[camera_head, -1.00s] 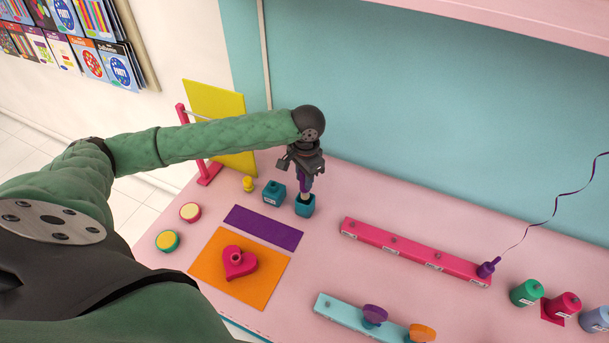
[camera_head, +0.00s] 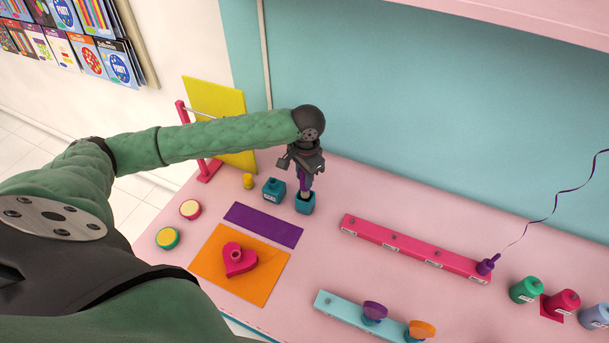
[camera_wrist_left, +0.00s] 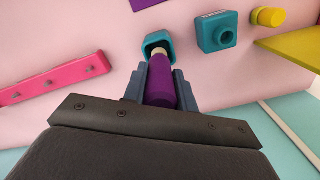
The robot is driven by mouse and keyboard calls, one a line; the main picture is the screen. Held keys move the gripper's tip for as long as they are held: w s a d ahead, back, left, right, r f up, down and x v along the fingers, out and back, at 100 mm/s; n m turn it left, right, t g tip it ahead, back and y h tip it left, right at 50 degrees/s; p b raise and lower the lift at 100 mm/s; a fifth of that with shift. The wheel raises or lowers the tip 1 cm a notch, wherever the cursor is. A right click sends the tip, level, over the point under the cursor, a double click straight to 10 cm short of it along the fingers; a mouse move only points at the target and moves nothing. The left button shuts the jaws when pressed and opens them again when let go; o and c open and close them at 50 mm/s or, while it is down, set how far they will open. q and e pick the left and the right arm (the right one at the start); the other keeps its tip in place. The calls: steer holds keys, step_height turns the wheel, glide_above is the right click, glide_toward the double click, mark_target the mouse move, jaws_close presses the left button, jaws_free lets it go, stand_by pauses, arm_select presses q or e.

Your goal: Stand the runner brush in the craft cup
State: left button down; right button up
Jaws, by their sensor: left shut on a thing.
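The runner brush (camera_wrist_left: 161,88) has a purple handle and a pale lower end. My left gripper (camera_head: 304,176) is shut on its handle and holds it roughly upright, and the gripper also shows in the left wrist view (camera_wrist_left: 160,85). The craft cup (camera_head: 305,205) is a teal square cup on the pink table, directly below the gripper. In the left wrist view the cup (camera_wrist_left: 157,39) is open towards me and the brush's pale end is at its mouth, apparently inside it. How deep the end sits is hidden. My right gripper is not in view.
A teal block (camera_head: 273,191) and a yellow peg (camera_head: 248,183) stand just left of the cup. A purple mat (camera_head: 263,227) and an orange mat (camera_head: 215,265) with a pink heart holder (camera_head: 238,260) lie in front. A pink rail (camera_head: 415,249) lies to the right.

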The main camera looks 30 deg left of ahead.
mark_target(305, 189)
arm_select(q)
steer(key=shift+f, duration=0.45)
steer(key=shift+f, duration=0.3)
stand_by(0.4)
steer(key=shift+f, duration=0.35)
steer(key=shift+f, duration=0.3)
steer(key=shift+f, duration=0.4)
stand_by(0.7)
steer(key=shift+f, duration=0.25)
steer(key=shift+f, duration=1.05)
stand_by(0.5)
